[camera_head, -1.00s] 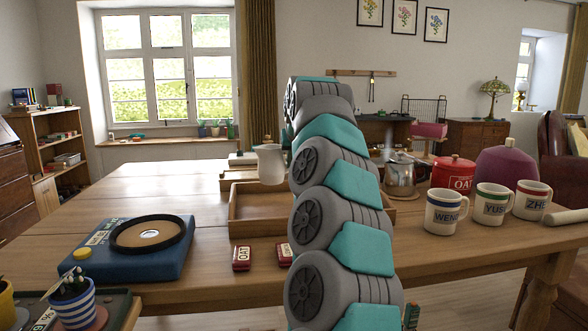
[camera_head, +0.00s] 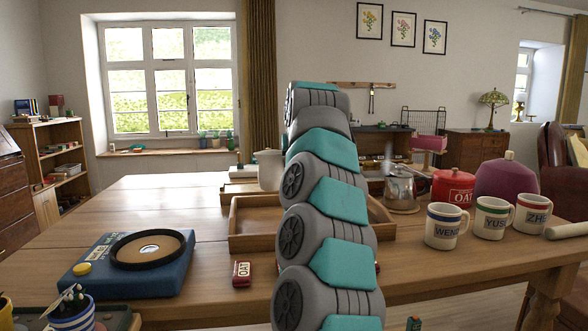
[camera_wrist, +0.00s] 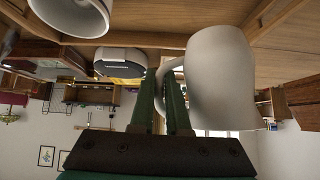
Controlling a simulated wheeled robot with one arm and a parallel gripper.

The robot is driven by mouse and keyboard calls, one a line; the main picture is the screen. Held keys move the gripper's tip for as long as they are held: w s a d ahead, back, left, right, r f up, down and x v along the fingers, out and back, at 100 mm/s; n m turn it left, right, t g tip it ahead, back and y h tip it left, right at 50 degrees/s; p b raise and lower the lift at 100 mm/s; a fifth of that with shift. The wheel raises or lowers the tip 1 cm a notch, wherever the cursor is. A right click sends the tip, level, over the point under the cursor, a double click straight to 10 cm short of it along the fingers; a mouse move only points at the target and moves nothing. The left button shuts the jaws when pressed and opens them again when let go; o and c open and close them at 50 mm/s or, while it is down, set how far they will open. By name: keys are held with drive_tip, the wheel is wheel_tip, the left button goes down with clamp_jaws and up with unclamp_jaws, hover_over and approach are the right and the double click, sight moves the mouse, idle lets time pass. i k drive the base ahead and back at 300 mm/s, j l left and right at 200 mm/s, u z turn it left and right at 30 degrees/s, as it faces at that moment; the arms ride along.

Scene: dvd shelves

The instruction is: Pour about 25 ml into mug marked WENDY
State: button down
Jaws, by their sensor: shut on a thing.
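The mug marked WENDY (camera_head: 444,229) is white with a blue band and stands upright on the table at right in the head view. The end of its name is cut off by the mug's curve. A plain off-white jug (camera_head: 268,172) shows beyond the tray, just left of my arm. In the wrist view the jug (camera_wrist: 222,75) fills the upper right, and its inside is hidden. My gripper (camera_wrist: 165,90) is shut on its handle. In the head view my arm hides the gripper. The jug is well left of the WENDY mug.
Mugs marked YUS (camera_head: 490,219) and ZHE (camera_head: 531,217) stand right of WENDY. Behind are a metal pot (camera_head: 400,188) and red OAT canister (camera_head: 453,187).

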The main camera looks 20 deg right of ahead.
sight(442, 230)
drive_tip(key=k+j, duration=0.2)
drive_tip(key=k, duration=0.3)
drive_tip(key=k+j, duration=0.2)
drive_tip(key=k, duration=0.25)
drive_tip(key=k+j, duration=0.2)
drive_tip(key=k, duration=0.3)
